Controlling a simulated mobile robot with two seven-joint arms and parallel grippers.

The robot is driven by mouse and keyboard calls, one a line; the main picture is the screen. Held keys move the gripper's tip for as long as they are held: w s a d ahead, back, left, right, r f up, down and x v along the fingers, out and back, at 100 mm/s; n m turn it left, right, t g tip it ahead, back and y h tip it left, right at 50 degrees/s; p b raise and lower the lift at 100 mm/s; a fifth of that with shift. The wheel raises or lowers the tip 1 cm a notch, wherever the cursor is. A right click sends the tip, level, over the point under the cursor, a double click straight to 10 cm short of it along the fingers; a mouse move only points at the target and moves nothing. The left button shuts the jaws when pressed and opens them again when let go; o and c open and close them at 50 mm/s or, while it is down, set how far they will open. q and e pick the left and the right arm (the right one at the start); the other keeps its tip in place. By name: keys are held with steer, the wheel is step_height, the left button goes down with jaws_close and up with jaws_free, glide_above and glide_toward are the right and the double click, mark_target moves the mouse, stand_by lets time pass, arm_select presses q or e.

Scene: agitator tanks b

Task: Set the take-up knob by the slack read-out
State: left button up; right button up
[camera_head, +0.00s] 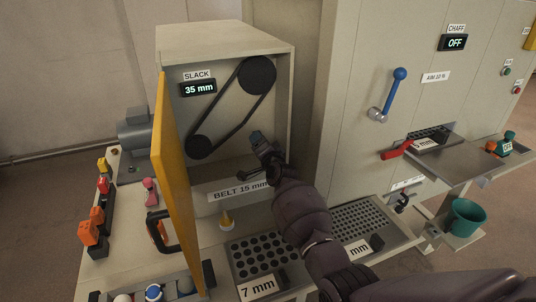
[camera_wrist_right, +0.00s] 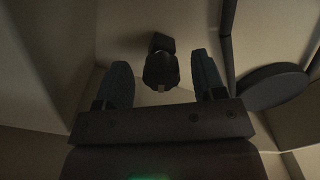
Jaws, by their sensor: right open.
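The slack read-out (camera_head: 198,88) shows 35 mm inside the open belt housing (camera_head: 225,45). A dark belt (camera_head: 228,118) runs around two pulleys beside it. A label reading "BELT 15 mm" (camera_head: 238,190) is below. My right gripper (camera_head: 252,153) reaches into the housing, below the pulleys. In the right wrist view, a dark knob (camera_wrist_right: 161,68) sits between the two open teal fingers, with a gap on each side. I take it for the take-up knob; in the head view I cannot make it out behind the gripper. My left gripper is not in view.
The yellow door (camera_head: 172,180) stands open at the housing's left. A perforated tray (camera_head: 262,258) lies in front. A blue-handled lever (camera_head: 393,90), a red handle (camera_head: 397,151) and a teal bucket (camera_head: 466,217) are to the right. Orange clips (camera_head: 90,232) stand at left.

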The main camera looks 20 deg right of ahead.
steer(key=s+p, duration=0.1)
steer(key=s, duration=0.9)
steer(key=shift+d, duration=0.15)
